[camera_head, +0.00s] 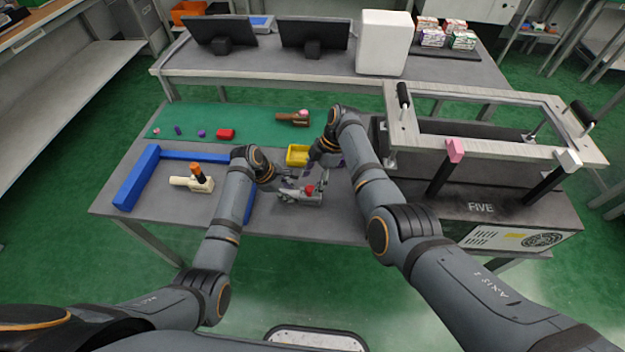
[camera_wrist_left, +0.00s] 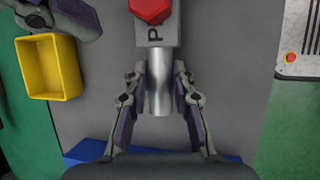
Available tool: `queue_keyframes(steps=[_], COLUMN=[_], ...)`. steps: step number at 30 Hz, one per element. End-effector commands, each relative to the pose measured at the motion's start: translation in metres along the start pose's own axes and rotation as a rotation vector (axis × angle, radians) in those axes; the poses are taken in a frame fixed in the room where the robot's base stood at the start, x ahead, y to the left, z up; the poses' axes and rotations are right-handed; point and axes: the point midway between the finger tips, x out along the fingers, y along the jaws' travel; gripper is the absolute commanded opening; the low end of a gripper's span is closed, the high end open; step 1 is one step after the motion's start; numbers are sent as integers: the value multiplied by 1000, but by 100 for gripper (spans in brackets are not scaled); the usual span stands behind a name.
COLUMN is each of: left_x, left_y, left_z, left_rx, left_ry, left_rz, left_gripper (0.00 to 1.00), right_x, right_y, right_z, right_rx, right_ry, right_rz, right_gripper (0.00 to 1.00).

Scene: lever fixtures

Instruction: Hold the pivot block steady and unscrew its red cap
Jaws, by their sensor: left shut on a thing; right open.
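The grey pivot block (camera_head: 302,199) lies on the table between my two arms, its red cap (camera_head: 309,189) on top. In the left wrist view the red hexagonal cap (camera_wrist_left: 152,10) is cut by the top edge, beside a letter P on the block (camera_wrist_left: 158,38). A shiny metal cylinder (camera_wrist_left: 160,85) extends from the block. My left gripper (camera_wrist_left: 160,76) is shut on this cylinder, one finger on each side. My right gripper (camera_head: 332,163) is open and empty, above and behind the block, apart from the cap. Its fingertips are small and partly unclear.
A yellow bin (camera_head: 298,155) stands just behind the block. A blue frame (camera_head: 135,180) and a cream lever piece with an orange cap (camera_head: 194,180) are at left. A green mat (camera_head: 255,120) holds several small parts. A large machine (camera_head: 490,205) fills the right side.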

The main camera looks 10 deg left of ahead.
Motion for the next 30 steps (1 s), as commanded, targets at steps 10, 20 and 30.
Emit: queue_keyframes(steps=[10,20,30], left_x=[0,0,0], left_y=[0,0,0], left_z=[0,0,0], left_rx=[0,0,0], left_ry=[0,0,0], left_rz=[1,1,1], left_gripper=[0,0,0], right_x=[0,-20,-99], right_y=[0,1,1], right_z=[0,1,1], right_rx=[0,0,1], right_ry=[0,-1,-2], right_rz=[0,4,2], right_gripper=[87,87,87])
